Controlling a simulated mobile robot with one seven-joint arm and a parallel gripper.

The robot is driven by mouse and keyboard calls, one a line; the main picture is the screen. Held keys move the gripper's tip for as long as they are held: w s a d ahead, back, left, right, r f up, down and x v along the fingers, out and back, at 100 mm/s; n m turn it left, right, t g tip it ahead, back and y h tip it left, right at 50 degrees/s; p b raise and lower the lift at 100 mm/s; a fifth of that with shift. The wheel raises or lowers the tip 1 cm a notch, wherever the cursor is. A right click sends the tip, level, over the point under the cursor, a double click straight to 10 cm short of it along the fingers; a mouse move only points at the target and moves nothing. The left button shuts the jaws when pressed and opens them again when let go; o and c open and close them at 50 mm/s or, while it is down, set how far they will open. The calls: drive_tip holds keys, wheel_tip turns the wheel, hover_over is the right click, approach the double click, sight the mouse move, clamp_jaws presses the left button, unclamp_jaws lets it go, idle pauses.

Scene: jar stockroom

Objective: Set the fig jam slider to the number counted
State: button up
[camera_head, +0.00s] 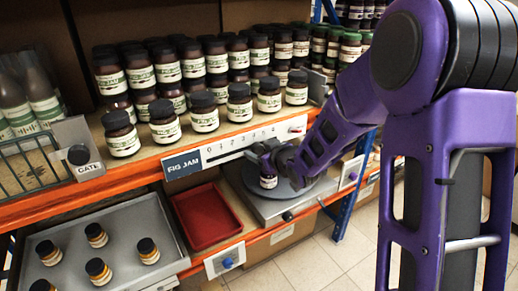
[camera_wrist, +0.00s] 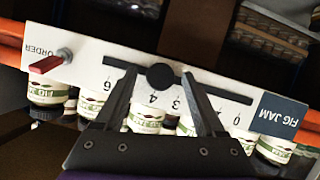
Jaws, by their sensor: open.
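The fig jam slider's white strip (camera_head: 236,144) runs along the orange shelf edge beside a blue "FIG JAM" label (camera_head: 183,164). In the upside-down wrist view, its round black knob (camera_wrist: 160,76) sits in the slot, seemingly by the 4. The label shows there too (camera_wrist: 280,115). My gripper (camera_head: 265,151) is at the strip, open. In the wrist view its fingers (camera_wrist: 159,73) stand either side of the knob with gaps showing; contact cannot be told. Fig jam jars with dark lids (camera_head: 204,120) stand in rows on the shelf above, partly hidden behind one another.
A red "ORDER" lever (camera_wrist: 46,64) projects from the strip's end. Below are a red tray (camera_head: 207,217), a grey tray (camera_head: 110,275) with several jars, and a round plate (camera_head: 304,191) with one jar (camera_head: 268,181).

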clamp_jaws()
idle(1.3)
